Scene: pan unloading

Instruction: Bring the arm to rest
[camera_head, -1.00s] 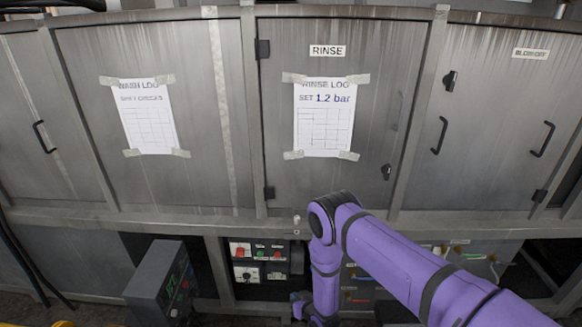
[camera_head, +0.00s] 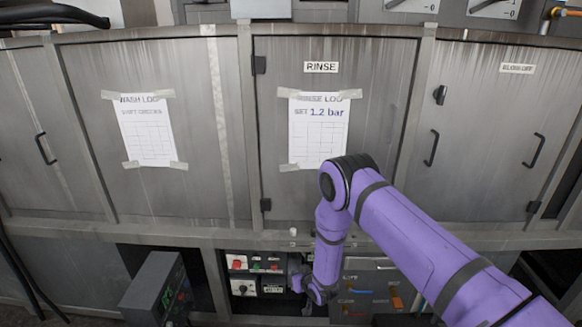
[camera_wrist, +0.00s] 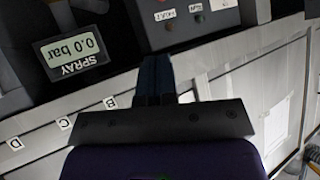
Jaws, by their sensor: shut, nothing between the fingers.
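My gripper (camera_wrist: 156,68) shows in the wrist view with its two dark fingers together and nothing between them. A dark control box (camera_wrist: 187,18) and a spray display (camera_wrist: 75,52) reading 0.0 bar lie beyond the fingertips in that view. In the head view my purple arm is bent, with its elbow in front of the rinse door (camera_head: 385,90). The forearm hangs down in front of the lower panels.
The cabinet front (camera_head: 150,70) has protruding handles.

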